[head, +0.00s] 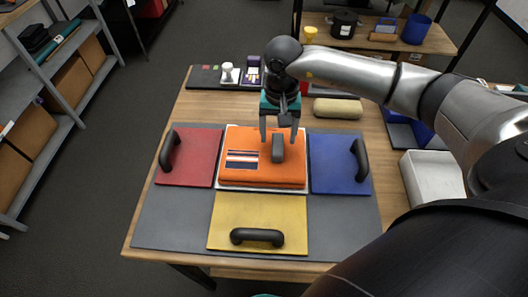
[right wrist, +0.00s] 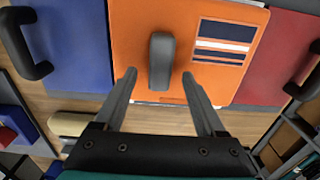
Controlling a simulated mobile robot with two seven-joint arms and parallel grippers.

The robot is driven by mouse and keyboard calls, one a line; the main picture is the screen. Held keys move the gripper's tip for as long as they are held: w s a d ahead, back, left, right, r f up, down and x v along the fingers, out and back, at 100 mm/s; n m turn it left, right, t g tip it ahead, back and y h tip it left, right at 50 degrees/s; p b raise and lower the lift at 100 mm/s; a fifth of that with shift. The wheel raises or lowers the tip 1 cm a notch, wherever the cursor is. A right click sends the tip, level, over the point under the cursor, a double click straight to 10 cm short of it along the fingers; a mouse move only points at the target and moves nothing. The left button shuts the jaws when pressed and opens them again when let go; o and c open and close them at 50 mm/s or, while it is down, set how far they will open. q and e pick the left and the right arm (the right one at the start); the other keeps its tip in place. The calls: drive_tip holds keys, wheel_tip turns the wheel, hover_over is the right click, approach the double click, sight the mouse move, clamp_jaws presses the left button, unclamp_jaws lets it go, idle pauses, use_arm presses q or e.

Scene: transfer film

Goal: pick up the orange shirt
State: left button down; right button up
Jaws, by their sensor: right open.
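The orange shirt (head: 262,172) lies as a flat folded slab with a dark, white and orange striped patch on a white board (head: 222,186) at the middle of the table. A grey upright grip (head: 278,149) stands on it. My right gripper (head: 280,138) is open and empty at the far side of the shirt. In the right wrist view the shirt (right wrist: 140,60) fills the top middle, and the grey grip (right wrist: 161,60) stands ahead of the gap between the open fingers (right wrist: 160,88). My left gripper is not in view.
A red panel (head: 190,170) lies left of the shirt, a blue panel (head: 335,175) right, and a yellow panel (head: 262,212) in front, each with a black handle. A beige roll (head: 338,108) lies behind. A white box (head: 432,176) stands at the right.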

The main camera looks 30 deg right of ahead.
drive_tip(key=shift+f, duration=0.6)
clamp_jaws()
idle(1.0)
